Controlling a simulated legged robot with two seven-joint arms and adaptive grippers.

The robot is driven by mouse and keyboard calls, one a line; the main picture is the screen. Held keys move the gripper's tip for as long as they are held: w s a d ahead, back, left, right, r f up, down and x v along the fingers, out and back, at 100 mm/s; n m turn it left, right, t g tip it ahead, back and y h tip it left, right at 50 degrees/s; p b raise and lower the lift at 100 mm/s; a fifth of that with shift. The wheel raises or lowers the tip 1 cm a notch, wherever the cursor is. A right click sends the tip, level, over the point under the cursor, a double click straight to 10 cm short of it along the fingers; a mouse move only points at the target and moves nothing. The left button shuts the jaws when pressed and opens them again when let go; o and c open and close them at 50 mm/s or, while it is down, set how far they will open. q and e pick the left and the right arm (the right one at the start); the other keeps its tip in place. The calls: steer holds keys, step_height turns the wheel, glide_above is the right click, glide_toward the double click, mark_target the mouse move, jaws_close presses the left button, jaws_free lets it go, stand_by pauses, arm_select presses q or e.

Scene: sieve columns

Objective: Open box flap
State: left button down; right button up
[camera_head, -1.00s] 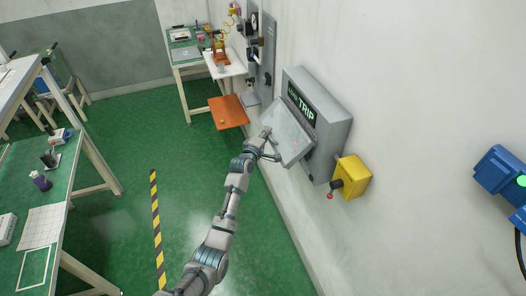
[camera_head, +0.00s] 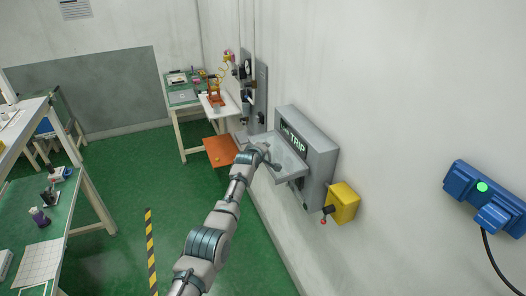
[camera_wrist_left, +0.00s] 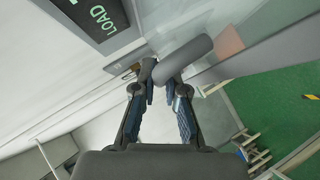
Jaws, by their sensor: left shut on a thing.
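The grey wall box (camera_head: 325,150) is on the wall, with a dark panel reading TRIP inside its opening. Its pale flap (camera_head: 286,158) is swung out from the box front and stands open at a near-level slant. My left gripper (camera_head: 266,156) is at the flap's outer edge. In the left wrist view, my left gripper (camera_wrist_left: 163,88) is closed on the grey rounded handle (camera_wrist_left: 188,58); the flap (camera_wrist_left: 255,55) stretches to the right, and a dark panel reading LOAD (camera_wrist_left: 95,18) shows above. My right gripper is not in view.
A yellow switch box (camera_head: 344,203) with a red-tipped lever is on the wall just right of the grey box. An orange board (camera_head: 219,151) and workbench lie behind. The green floor (camera_head: 115,200) is open at left.

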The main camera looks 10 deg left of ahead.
arm_select(q)
steer(key=shift+d+r, duration=0.1)
steer(key=shift+d, duration=0.1)
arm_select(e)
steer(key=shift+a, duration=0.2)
arm_select(q)
steer(key=c, duration=1.2)
jaws_free()
steer(key=shift+w, duration=0.1)
steer(key=shift+w+d, duration=0.15)
steer(key=shift+w, duration=0.05)
steer(key=shift+v, duration=1.1)
steer(key=d+v, duration=0.1)
steer(key=v, duration=0.8)
steer(key=shift+s+a, duration=0.3)
steer(key=shift+a, duration=0.2)
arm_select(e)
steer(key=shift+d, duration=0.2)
